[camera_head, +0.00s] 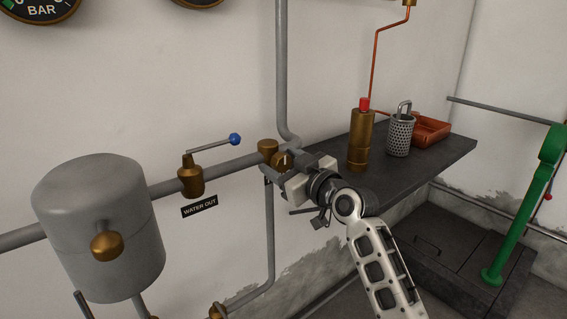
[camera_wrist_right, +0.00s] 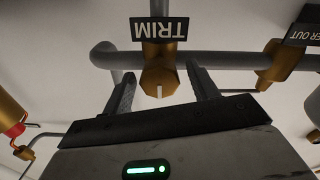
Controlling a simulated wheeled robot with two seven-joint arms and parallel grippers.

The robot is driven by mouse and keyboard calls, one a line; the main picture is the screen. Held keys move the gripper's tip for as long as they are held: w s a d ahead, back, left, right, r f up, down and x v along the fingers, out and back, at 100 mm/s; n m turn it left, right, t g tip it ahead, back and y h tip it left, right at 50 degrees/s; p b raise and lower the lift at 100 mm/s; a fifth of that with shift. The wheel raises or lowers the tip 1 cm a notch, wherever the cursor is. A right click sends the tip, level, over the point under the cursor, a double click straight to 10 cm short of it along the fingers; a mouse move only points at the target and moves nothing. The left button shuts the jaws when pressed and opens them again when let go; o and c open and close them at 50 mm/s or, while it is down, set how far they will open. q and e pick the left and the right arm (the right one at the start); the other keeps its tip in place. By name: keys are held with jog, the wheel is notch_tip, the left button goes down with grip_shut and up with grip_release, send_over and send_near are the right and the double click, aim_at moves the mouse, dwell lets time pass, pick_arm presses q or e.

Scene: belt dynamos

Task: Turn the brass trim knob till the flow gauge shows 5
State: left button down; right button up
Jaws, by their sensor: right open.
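The brass trim knob (camera_head: 284,158) sits on the grey wall pipe, partly hidden by my right gripper in the head view. In the right wrist view the knob (camera_wrist_right: 160,80) shows a pale pointer mark, with an upside-down TRIM plate (camera_wrist_right: 158,29) above it. My right gripper (camera_head: 287,170) is open; its two fingers (camera_wrist_right: 161,72) stand on either side of the knob, with gaps visible. I cannot tell how deep the fingers reach. No gauge that I can identify as the flow gauge is in view. My left gripper is not in view.
A brass valve (camera_head: 191,178) with a blue-tipped lever is left of the knob, above a WATER OUT plate (camera_head: 199,206). A grey tank (camera_head: 95,225) stands further left.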

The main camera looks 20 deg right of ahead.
jog(key=c, duration=1)
